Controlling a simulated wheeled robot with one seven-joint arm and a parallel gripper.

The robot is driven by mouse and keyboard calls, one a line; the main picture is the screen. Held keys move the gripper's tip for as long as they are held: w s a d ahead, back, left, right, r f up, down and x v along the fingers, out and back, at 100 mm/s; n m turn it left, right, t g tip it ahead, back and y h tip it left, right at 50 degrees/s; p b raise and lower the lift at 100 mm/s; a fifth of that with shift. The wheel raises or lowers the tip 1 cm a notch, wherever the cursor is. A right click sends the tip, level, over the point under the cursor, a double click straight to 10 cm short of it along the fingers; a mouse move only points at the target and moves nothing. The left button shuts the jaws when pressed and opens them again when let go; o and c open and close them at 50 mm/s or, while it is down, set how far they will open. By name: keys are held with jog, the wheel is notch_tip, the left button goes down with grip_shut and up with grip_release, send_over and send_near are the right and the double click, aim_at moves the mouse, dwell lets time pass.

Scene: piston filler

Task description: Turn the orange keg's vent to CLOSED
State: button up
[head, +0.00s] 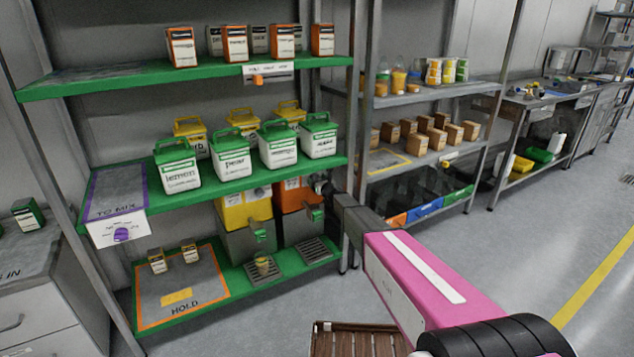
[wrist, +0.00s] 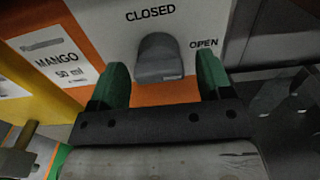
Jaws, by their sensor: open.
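The orange keg (head: 291,197) stands on the lower green shelf, right of a yellow keg, in the head view. In the wrist view its orange front (wrist: 150,98) carries a pale plate (wrist: 110,22) marked CLOSED at the top and OPEN at the right. The grey vent knob (wrist: 158,57) sits below CLOSED and left of OPEN; I cannot tell for sure which mark it points to. My gripper (wrist: 163,76) is open, with one green finger on each side of the knob and visible gaps between. In the head view my gripper (head: 324,187) is small and dark at the keg's upper right.
The yellow keg (head: 240,208) stands close at the left. A green tap (head: 316,214) sticks out of the orange keg's lower front, above a drip grate (head: 313,250). A shelf post (head: 354,130) rises beside my arm. Green-lidded tubs (head: 277,146) stand on the shelf above.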

jog(key=shift+w+a, duration=0.1)
jog(key=shift+w, duration=0.05)
jog(key=c, duration=0.9)
jog(key=n, duration=0.4)
jog(key=shift+n, duration=0.4)
jog(key=n, duration=0.4)
jog(key=shift+n, duration=0.3)
jog(key=n, duration=0.4)
jog(key=shift+w+r, duration=0.1)
jog(key=shift+r, duration=0.05)
jog(key=shift+d+n, duration=0.2)
jog(key=shift+n, duration=2)
